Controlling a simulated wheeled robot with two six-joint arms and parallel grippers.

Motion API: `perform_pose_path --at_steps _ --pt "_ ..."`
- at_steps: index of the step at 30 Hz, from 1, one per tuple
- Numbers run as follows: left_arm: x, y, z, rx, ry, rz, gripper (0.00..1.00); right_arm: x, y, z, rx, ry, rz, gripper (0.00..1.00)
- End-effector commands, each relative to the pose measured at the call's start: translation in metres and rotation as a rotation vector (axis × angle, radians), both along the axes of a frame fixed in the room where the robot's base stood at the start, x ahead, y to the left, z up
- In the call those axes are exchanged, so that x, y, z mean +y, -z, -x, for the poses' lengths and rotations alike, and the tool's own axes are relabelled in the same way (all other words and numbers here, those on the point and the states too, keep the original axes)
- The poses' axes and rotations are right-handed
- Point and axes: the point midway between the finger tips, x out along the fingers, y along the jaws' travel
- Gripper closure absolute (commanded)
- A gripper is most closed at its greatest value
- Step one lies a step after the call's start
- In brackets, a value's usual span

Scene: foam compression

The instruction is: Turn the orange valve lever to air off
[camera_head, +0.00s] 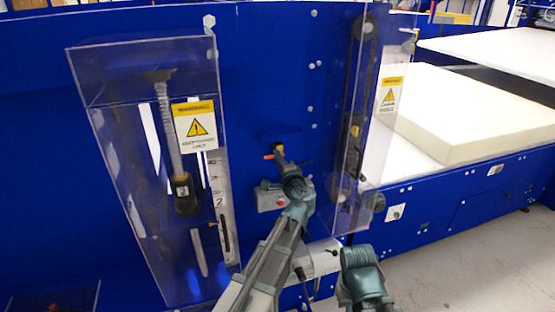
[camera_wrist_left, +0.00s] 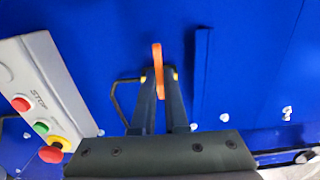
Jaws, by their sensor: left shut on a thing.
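The orange valve lever (camera_head: 268,156) shows as a small orange tip on the blue machine panel, between the two clear guards. In the left wrist view the orange lever (camera_wrist_left: 157,56) points up the picture, its lower part between my finger pads. My left gripper (camera_wrist_left: 160,78) is shut on the lever. In the head view my left gripper (camera_head: 280,158) is small and partly hidden by its own wrist. The valve body is mostly hidden, and no air-off marking is readable.
A clear guard (camera_head: 117,165) with a warning label stands left of my left arm. Another clear guard (camera_head: 385,130) stands close on the right. A button box (camera_wrist_left: 45,88) with red, green and red-yellow buttons is beside the gripper. White foam (camera_head: 480,110) lies at right.

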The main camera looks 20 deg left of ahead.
Motion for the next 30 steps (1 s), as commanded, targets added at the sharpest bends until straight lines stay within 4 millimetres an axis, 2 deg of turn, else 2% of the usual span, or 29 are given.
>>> perform_pose_path --at_steps 9,10,15,25,30 --pt "-0.001 0.000 0.000 0.002 0.002 -0.001 1.00 0.000 0.000 0.000 0.000 0.000 0.000 1.00" --pt "-0.001 0.000 0.000 0.002 0.002 -0.001 0.87 0.000 0.000 0.000 0.000 0.000 0.000 1.00" --pt "-0.001 0.000 0.000 0.001 0.001 -0.001 0.59 0.000 0.000 0.000 0.000 0.000 0.000 1.00" --pt "-0.002 0.000 0.003 0.001 0.001 -0.001 0.59 0.000 0.000 0.000 0.000 0.000 0.000 1.00" --pt "-0.015 0.000 0.025 0.001 0.003 -0.001 0.59 0.000 0.000 0.000 0.000 0.000 0.000 1.00"
